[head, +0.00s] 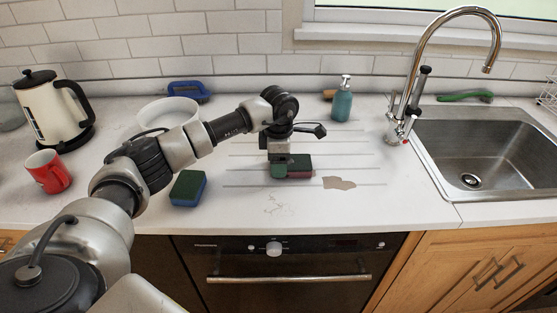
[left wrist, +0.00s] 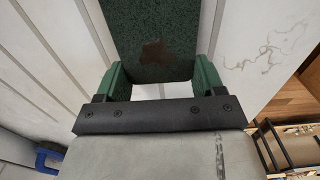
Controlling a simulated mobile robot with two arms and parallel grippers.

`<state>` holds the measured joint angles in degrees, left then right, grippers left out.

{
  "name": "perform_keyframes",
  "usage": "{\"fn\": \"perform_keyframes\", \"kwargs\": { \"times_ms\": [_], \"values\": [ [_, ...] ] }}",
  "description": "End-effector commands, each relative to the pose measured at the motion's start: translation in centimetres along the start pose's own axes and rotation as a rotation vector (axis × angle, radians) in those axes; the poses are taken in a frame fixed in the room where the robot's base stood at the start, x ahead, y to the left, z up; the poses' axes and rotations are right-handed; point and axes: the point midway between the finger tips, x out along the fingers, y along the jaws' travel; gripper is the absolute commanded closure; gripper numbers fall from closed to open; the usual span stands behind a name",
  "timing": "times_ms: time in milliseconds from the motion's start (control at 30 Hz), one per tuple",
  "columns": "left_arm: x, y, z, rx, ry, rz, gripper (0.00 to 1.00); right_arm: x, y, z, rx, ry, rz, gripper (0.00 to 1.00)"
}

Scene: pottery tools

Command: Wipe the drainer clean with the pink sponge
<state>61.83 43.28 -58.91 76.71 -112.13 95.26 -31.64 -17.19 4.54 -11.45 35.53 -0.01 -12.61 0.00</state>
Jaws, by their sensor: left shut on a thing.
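The pink sponge (head: 300,175), with a dark green top and pinkish-red side, is on the drainer (head: 235,170), the grooved part of the white counter. My left gripper (head: 280,168) points down and is shut on its left part. In the left wrist view, the sponge's green top (left wrist: 152,30) shows a brown mark, and the green fingertips (left wrist: 160,78) are on either side of it. A brown stain (head: 340,183) lies on the drainer just right of the sponge. My right gripper is out of view.
A blue sponge with a green top (head: 188,188) lies left of the drainer. A white bowl (head: 168,112), red mug (head: 48,171) and kettle (head: 52,108) stand further left. A teal soap bottle (head: 342,100) is behind the drainer; the sink (head: 490,150) and tap (head: 413,75) are right.

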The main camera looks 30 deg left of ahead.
Motion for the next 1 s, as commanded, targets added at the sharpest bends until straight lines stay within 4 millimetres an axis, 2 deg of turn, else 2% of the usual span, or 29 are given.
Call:
{"fn": "perform_keyframes", "kwargs": {
  "times_ms": [133,700,1000],
  "values": [
    [0.2,-0.1,0.7,0.001,0.001,-0.003,0.4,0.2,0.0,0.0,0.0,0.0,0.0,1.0],
    [0.3,-0.2,5.7,0.003,0.001,-0.004,0.4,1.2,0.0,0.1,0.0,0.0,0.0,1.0],
    [0.3,-0.2,6.1,0.002,0.002,-0.003,0.4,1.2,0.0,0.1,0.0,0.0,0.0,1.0]
  ]
}}
